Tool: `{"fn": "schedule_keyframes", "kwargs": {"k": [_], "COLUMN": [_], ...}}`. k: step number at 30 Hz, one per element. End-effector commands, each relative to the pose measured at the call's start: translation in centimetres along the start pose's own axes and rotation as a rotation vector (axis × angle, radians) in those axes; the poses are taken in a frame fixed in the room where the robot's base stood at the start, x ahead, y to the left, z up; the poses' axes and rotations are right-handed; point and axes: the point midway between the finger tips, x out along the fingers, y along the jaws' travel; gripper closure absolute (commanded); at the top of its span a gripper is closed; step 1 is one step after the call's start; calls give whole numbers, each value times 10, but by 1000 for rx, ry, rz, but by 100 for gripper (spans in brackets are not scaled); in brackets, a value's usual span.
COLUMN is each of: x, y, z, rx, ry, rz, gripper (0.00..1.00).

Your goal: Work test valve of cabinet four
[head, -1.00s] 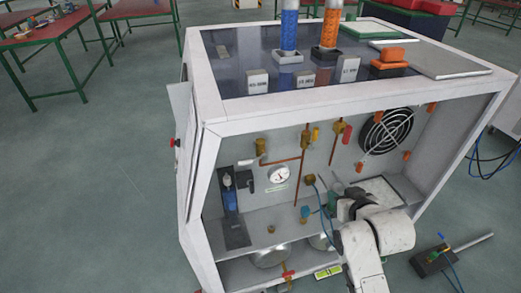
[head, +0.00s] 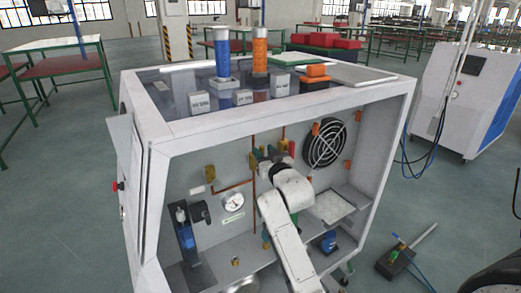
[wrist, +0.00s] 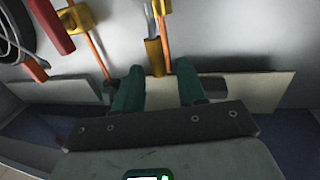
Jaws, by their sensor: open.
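An open white cabinet (head: 155,130) holds copper pipes, brass fittings and a gauge (head: 233,201) on its back wall. No number four is readable, and I cannot tell which fitting is the test valve. My gripper (head: 272,152) is inside the cabinet, high up by the back wall, left of the fan. In the wrist view my gripper (wrist: 158,82) has its two green fingers apart with nothing held. A brass fitting (wrist: 153,56) shows just beyond and between the fingertips. Whether the fingers touch it cannot be told. My arm hides part of the back wall.
A black fan (head: 325,145) with orange-red clips is to the right. A brass fitting (head: 210,172) is on the left of the back wall. A blue item (head: 328,242) stands low on the right. The cabinet front is open.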

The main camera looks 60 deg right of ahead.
Motion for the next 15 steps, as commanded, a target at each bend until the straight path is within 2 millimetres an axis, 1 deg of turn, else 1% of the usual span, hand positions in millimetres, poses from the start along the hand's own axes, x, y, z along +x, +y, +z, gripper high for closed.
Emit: {"fn": "schedule_keyframes", "kwargs": {"k": [1,3,6,10,15], "x": [8,16,24,29,29], "y": [0,0,0,0,0], "z": [-1,0,0,0,0], "rx": [-1,-1,0,1,1], "ry": [1,1,0,0,0], "rz": [0,0,0,0,0], "gripper": [60,60,60,60,60]}}
